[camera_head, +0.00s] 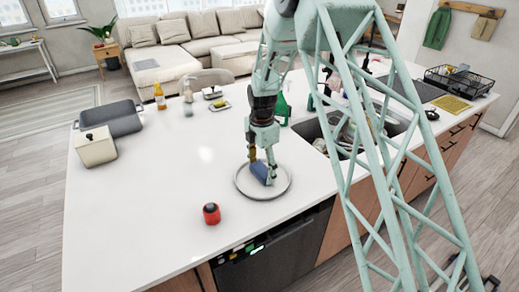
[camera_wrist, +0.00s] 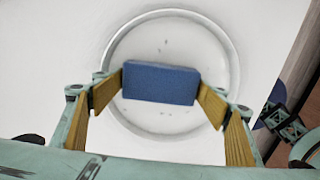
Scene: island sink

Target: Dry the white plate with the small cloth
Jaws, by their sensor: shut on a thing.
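The white plate (camera_head: 247,187) lies flat on the white counter, left of the sink. In the wrist view the plate (camera_wrist: 185,42) shows a few small dark specks or drops above and below the cloth. The small cloth (camera_head: 261,173) is a blue folded block; in the wrist view the cloth (camera_wrist: 160,84) sits between both fingers. My gripper (camera_head: 262,167) is shut on the cloth, over the middle of the plate. It also shows in the wrist view (camera_wrist: 161,88). The cloth is at or just above the plate; I cannot tell whether it touches. It hides part of the plate.
A red and black jar (camera_head: 211,214) stands left of the plate near the front edge. The sink (camera_head: 318,137) holds dishes on the right, partly behind my body. A grey pan (camera_head: 118,122) and cream box (camera_head: 96,148) stand at left. The counter's middle left is clear.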

